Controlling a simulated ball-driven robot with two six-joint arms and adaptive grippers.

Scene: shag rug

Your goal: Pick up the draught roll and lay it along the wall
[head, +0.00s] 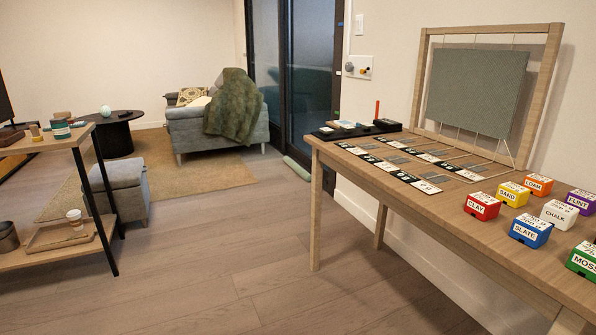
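A long pale green roll, which looks like the draught roll (296,168), lies on the floor in the head view. It is near the foot of the dark-framed glass door, beyond the wooden table's far left leg. Its right end is close to that leg and may be partly hidden by it. The cream wall (435,262) runs along the right, behind and below the table. Neither of my grippers is in view.
A wooden table (420,210) with labelled coloured boxes and cards fills the right. A shelf unit (50,241) stands at the left, with a grey ottoman (127,190) behind it. A rug (195,170) and armchair (215,125) are farther back. The middle floor is clear.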

